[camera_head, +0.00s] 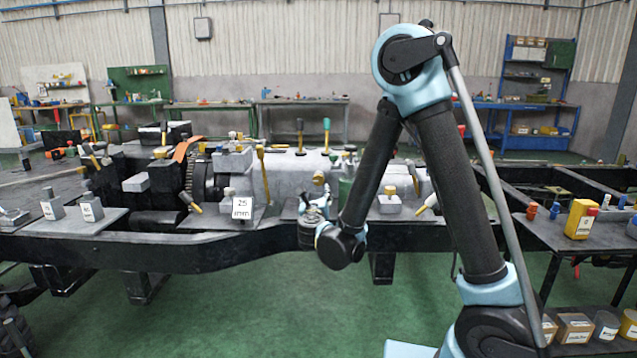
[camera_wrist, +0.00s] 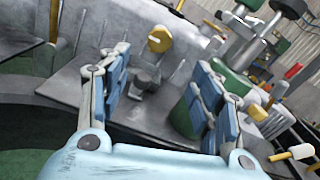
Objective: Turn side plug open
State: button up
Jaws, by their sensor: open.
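My gripper (camera_wrist: 160,80) is open, with its blue-padded fingers apart. Between the fingers, beyond their tips, a small grey knob-like part (camera_wrist: 146,78) stands on a grey plate (camera_wrist: 70,88); I cannot tell whether it is the side plug. A yellow knob (camera_wrist: 159,39) sits on the grey housing just above it in the wrist view. In the head view my gripper (camera_head: 317,198) is at the near side of the chassis, in front of the grey gearbox housing (camera_head: 285,178). My forearm and wrist hide part of the housing there.
A green cylinder (camera_wrist: 187,112) stands close behind the right finger. A yellow-handled tool (camera_wrist: 54,20) rises at the left. The black chassis rail (camera_head: 190,255) runs across the front. A side table (camera_head: 560,238) with a yellow box (camera_head: 580,220) is at right. Green floor in front is clear.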

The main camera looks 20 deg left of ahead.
aim_at(318, 180)
jog(key=x, duration=1.7)
jog(key=shift+w+d, duration=0.1)
jog(key=shift+w, duration=0.05)
